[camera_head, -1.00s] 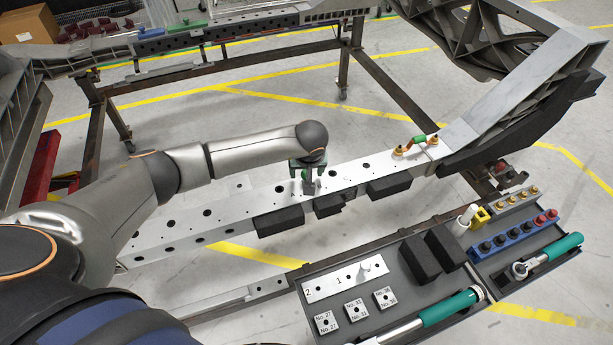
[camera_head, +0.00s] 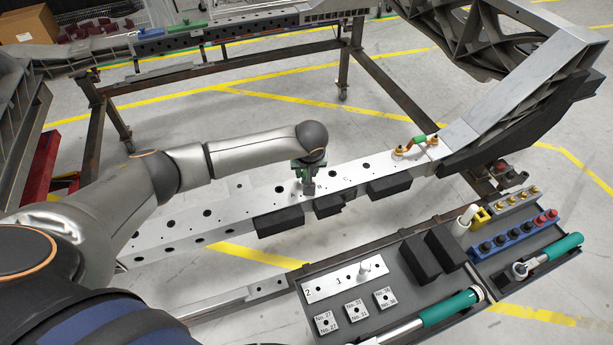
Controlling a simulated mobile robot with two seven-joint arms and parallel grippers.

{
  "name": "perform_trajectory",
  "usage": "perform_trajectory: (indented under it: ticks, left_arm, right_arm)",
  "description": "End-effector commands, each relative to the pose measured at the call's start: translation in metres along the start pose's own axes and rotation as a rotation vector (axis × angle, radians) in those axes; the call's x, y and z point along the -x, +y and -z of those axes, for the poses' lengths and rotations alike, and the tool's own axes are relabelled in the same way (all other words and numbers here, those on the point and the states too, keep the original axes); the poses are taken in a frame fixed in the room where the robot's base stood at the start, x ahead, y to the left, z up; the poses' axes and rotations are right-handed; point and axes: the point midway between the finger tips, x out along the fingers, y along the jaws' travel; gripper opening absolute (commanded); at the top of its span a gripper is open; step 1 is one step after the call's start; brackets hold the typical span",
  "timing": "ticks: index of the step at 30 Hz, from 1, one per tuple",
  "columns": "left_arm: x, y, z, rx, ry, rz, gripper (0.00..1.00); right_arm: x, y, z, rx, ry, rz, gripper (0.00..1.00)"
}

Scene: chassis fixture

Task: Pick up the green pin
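A small green piece (camera_head: 418,139), which may be the green pin, lies with orange and copper-coloured parts near the right end of the long silver beam (camera_head: 235,208). My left gripper (camera_head: 309,190) points down at the middle of the beam, left of and apart from that piece. Green also shows at the gripper's upper part; I cannot tell whether it belongs to the gripper or to a held thing. The fingers are too small and dark to show whether they are open. My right gripper is not in view.
Black blocks (camera_head: 280,221) sit along the beam's front side. A dark tray (camera_head: 395,322) at the lower right holds a numbered plate (camera_head: 330,282) with a pale pin (camera_head: 364,266), black blocks, coloured socket racks (camera_head: 500,243) and green-handled tools (camera_head: 452,306). A dark metal frame stands behind.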

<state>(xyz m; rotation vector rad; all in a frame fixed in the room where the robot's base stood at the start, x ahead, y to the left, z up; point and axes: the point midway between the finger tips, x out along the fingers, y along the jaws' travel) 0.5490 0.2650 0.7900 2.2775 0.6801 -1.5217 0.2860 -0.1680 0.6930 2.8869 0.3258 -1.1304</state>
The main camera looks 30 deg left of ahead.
Motion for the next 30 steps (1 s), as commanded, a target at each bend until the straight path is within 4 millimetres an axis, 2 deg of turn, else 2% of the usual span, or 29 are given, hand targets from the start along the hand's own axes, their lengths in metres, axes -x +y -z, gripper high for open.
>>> perform_trajectory:
  ticks: [6,11,17,26,30]
  left_arm:
    - [0.002,0.000,0.001,0.000,0.001,0.000,0.00]
    - [0.011,0.000,0.005,0.000,0.002,0.000,0.00]
    - [0.036,0.000,0.016,0.000,0.002,-0.001,0.00]
    - [0.073,-0.004,0.003,-0.002,0.000,0.001,0.00]
    - [0.096,-0.005,-0.005,-0.003,0.000,-0.003,0.00]
  right_arm:
    - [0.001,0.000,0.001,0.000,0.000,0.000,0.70]
    - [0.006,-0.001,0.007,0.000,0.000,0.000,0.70]
    - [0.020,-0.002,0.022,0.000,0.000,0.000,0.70]
    - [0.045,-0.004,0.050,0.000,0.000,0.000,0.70]
    - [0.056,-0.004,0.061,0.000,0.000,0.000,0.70]
